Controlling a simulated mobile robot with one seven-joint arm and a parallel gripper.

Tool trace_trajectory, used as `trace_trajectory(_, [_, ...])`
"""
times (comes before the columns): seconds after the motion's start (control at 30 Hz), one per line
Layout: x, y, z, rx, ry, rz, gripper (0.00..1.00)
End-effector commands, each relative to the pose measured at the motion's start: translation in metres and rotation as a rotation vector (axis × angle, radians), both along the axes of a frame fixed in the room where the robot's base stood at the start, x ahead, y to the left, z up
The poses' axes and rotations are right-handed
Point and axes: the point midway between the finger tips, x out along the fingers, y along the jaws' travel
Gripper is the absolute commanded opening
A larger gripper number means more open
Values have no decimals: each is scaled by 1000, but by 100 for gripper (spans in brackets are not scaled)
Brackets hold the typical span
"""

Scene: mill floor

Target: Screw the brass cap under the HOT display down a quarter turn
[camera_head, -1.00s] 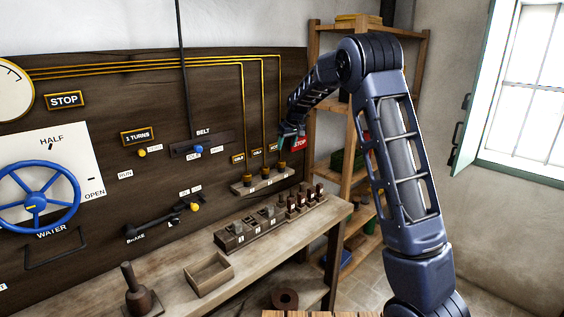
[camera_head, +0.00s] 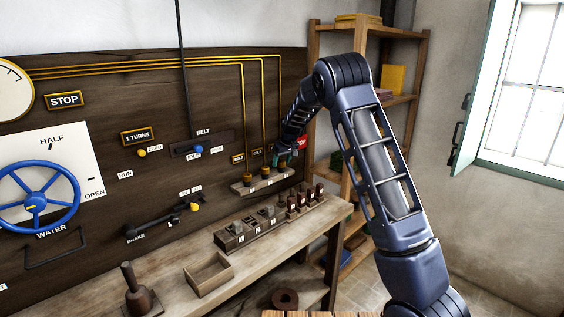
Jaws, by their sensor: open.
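Three brass caps stand in a row on a small shelf (camera_head: 262,182) on the dark board, each below a brass pipe. The left cap (camera_head: 247,179) and the middle cap (camera_head: 266,173) are in plain view. The right cap is mostly hidden by my gripper (camera_head: 279,161). Small displays sit above the caps; the left display (camera_head: 238,159) and middle display (camera_head: 257,155) show, but their words are too small to read, so I cannot tell which is HOT. My gripper is open, pointing down at the right cap; I cannot tell whether it touches it.
Below the shelf, a workbench (camera_head: 176,262) carries a row of blocks and pegs (camera_head: 299,200) and an open wooden box (camera_head: 208,273). A wooden shelf rack (camera_head: 318,90) stands to the right.

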Motion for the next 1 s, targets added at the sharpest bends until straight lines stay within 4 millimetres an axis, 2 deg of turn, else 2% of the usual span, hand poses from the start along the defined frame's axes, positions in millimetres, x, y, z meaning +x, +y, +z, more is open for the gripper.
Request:
trace_trajectory(0.17, [0,0,0,0,0,0,58])
trace_trajectory(0.4, [0,0,0,0,0,0,13])
trace_trajectory(0.73, [-1,1,0,0,1,-40,13])
trace_trajectory(1.0, [-1,2,-1,0,2,-202,13])
